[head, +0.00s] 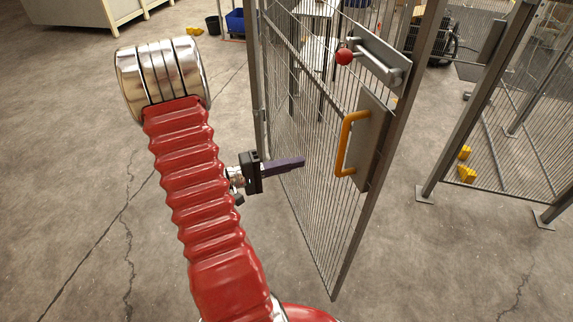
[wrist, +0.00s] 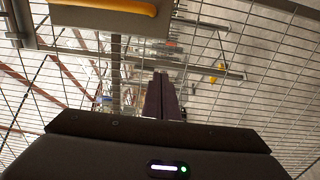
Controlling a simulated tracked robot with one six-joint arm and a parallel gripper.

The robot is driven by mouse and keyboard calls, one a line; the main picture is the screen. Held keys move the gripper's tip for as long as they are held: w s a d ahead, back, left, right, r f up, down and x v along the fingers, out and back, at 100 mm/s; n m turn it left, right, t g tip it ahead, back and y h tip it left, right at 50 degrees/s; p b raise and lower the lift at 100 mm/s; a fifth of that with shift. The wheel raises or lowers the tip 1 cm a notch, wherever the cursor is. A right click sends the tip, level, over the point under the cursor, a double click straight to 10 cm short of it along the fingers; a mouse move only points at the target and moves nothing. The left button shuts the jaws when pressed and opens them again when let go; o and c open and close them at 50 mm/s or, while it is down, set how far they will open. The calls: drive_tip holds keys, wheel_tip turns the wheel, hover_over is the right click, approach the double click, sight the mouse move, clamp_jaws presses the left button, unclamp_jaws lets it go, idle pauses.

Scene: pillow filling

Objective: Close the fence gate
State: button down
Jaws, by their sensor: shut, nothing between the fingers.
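The fence gate (head: 283,145) is a grey wire-mesh panel in a metal frame, and it stands open at an angle to the fence. It carries a yellow handle (head: 347,143) on a grey plate and, above it, a latch with a red knob (head: 345,57). My gripper (head: 303,162) is shut and empty, its dark fingers pointing right toward the mesh, left of the yellow handle. I cannot tell whether the fingertips touch the mesh. In the wrist view the shut fingers (wrist: 159,95) point at the mesh, and the yellow handle (wrist: 120,6) is at the top.
The fixed fence (head: 520,130) with its post (head: 475,110) stands at the right, with a gap of bare floor between it and the gate. Yellow pieces (head: 465,153) lie by the fence. A blue crate (head: 235,22) and a dark bucket (head: 212,25) are behind.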

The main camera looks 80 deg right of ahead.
drive_tip(key=x, duration=1)
drive_tip(key=shift+s, duration=0.1)
